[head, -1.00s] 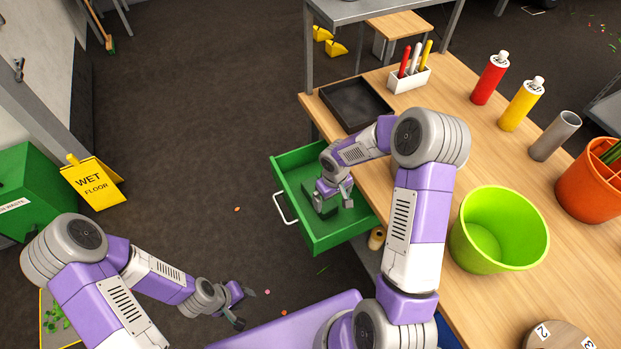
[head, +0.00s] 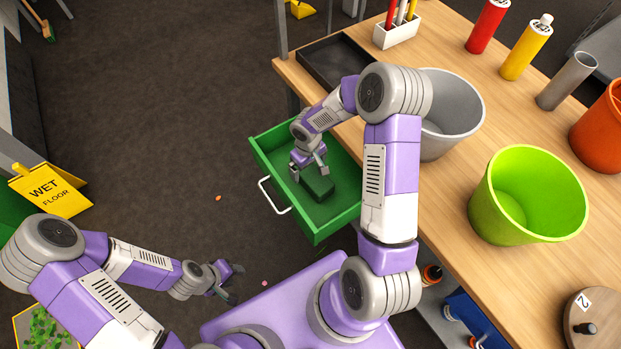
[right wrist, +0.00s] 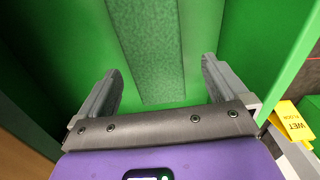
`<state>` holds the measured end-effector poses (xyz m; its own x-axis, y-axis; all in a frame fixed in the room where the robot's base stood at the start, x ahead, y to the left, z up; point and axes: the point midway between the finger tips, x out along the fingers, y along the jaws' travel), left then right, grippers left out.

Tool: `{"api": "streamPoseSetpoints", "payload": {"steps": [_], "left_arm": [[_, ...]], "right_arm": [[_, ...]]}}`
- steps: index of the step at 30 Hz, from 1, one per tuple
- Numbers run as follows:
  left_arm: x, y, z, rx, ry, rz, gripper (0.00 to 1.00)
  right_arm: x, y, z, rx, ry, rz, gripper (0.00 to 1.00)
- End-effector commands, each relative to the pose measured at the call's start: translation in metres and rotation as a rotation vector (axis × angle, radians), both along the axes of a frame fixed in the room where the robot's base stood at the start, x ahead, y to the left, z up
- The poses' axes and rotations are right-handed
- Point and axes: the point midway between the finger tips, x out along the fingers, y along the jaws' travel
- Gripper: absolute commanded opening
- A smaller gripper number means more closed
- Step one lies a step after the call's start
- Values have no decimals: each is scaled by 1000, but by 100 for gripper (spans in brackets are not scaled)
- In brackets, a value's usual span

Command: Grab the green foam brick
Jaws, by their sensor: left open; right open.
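The green foam brick (head: 318,184) lies in the open green drawer (head: 284,212) under the workbench. In the right wrist view the brick (right wrist: 150,45) is a long speckled green block between and beyond the two fingers. My right gripper (head: 309,170) is over the drawer, close to the brick, and hides part of it in the head view. In the right wrist view my right gripper (right wrist: 160,85) is open, with one finger on either side of the brick's line. My left gripper (head: 232,283) is open and empty over the floor at the lower left.
The drawer walls stand close around my right gripper. The wooden bench (head: 440,215) holds a grey bucket (head: 455,110), a lime bucket (head: 510,200) and a black tray (head: 325,65). A yellow wet-floor sign (head: 48,192) stands at left. The floor between is mostly clear.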

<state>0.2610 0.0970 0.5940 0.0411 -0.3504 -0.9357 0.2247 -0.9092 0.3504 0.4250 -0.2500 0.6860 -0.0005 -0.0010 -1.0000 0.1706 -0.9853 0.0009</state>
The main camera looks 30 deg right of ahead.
Motion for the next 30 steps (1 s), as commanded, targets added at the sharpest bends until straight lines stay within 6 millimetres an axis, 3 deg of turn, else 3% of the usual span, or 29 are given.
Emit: {"api": "streamPoseSetpoints", "payload": {"steps": [13,21,30], "left_arm": [[0,0,-27,0,0,0,43],[0,0,-26,0,0,0,43],[0,0,-26,0,0,0,43]], "right_arm": [[-7,-7,-56,2,1,0,100],[-6,-7,-58,1,-2,-1,100],[-6,-7,-58,1,-1,-1,54]]}}
